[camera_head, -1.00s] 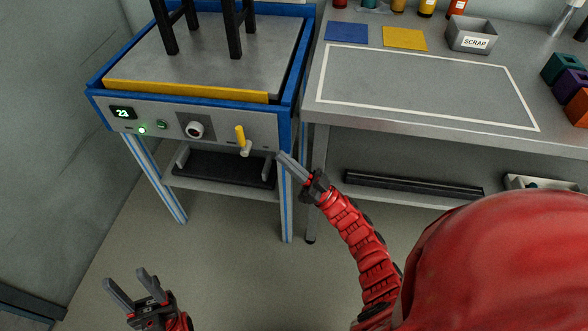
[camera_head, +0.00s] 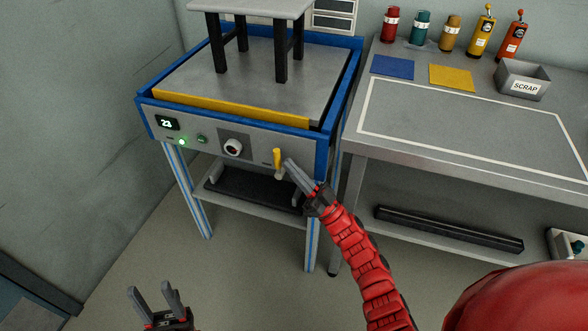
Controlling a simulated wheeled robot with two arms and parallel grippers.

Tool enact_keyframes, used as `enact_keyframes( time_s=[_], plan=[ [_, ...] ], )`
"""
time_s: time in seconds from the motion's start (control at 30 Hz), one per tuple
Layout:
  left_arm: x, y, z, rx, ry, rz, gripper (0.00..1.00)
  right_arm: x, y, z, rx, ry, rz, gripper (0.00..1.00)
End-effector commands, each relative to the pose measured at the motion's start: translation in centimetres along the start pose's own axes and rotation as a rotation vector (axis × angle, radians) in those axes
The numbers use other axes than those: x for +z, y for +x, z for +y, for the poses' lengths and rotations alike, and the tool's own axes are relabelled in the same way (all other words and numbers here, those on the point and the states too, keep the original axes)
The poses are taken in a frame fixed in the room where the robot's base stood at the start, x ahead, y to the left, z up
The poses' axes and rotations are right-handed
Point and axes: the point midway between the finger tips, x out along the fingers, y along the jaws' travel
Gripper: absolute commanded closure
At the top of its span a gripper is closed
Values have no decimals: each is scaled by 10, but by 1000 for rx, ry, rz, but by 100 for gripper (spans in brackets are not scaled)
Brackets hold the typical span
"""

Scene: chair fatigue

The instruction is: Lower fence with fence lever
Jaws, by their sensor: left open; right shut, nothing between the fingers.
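The fence lever (camera_head: 277,160) is a yellow handle on a pale pivot, on the right part of the test rig's grey front panel. It points up. My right gripper (camera_head: 289,168) is shut and empty, its tips close beside the lever on its right; I cannot tell whether they touch. The yellow fence (camera_head: 230,107) runs along the front edge of the rig's grey platform, inside the blue frame (camera_head: 327,158). My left gripper (camera_head: 155,296) is open and empty, low at the left, well away from the rig.
A stool (camera_head: 250,10) stands on the platform. A workbench (camera_head: 460,120) with bottles and a scrap bin (camera_head: 522,80) stands right. Floor between my arms is clear.

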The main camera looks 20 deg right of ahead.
Motion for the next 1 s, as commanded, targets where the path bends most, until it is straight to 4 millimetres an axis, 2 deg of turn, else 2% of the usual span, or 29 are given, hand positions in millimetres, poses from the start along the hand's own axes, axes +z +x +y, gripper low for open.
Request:
enact_keyframes(
  time_s=[0.17,0.57,0.77,1.0],
  plan=[
    [-2,12,-1,0,0,0,50,-2,5,-1,-6,-4,-38,100],
    [-5,27,-1,0,0,0,50,-2,9,-2,-18,-15,-104,100],
    [-8,50,-2,0,0,0,50,-5,16,-2,-29,-27,-191,100],
    [-15,90,-4,0,0,0,50,-4,26,-5,-55,-49,-357,100]
  ],
)
